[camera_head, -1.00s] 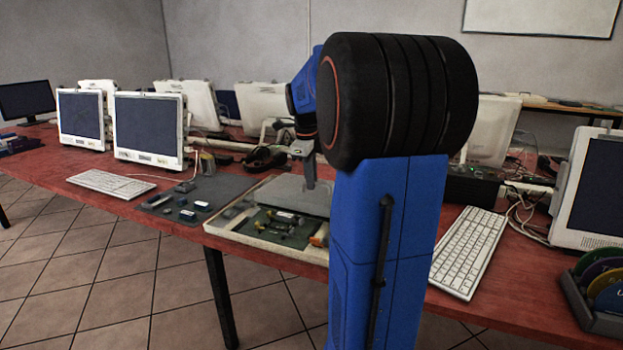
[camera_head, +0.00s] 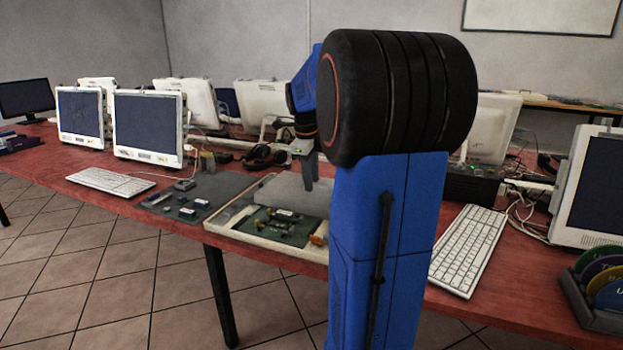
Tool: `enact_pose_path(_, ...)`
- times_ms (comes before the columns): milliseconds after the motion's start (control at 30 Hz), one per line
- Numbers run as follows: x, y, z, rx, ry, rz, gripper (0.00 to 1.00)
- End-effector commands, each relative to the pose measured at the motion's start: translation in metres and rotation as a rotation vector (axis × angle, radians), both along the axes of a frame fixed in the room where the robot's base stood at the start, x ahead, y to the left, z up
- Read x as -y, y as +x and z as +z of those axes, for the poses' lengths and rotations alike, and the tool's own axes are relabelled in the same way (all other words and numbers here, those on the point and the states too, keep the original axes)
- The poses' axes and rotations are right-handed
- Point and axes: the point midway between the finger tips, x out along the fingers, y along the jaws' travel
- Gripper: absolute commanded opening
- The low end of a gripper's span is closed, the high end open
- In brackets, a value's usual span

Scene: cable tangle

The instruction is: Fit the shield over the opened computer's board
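The opened computer (camera_head: 226,215) is a shallow cream casing lying flat on the red table, left of my arm. Its green board (camera_head: 268,229) carries several small dark and pale parts, with an orange part at its right edge. A flat grey plate, which looks like the shield (camera_head: 283,190), lies over the back part of the casing, leaving the front of the board bare. My gripper (camera_head: 311,186) points down with a grey finger at the plate's right part. My own arm hides the rest of the gripper and the plate's right end, so I cannot tell whether it grips the plate.
A dark mat (camera_head: 224,188) with several small parts lies left of the casing. White keyboards lie at left (camera_head: 110,182) and right (camera_head: 468,250). Monitors (camera_head: 149,125) stand behind. A rack of coloured discs (camera_head: 600,290) sits at the right edge. Dark headphones (camera_head: 262,156) lie behind the casing.

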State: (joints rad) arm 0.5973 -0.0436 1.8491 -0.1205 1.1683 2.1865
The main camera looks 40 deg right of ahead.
Motion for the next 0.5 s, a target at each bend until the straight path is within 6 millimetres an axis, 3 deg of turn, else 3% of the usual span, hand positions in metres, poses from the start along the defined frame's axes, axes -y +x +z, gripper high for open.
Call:
enact_pose_path(167, -0.003, -0.001, 0.017, 0.003, -0.002, 0.0, 0.31)
enact_pose_path(500, -0.015, -0.006, 0.081, 0.004, -0.003, 0.001, 0.31)
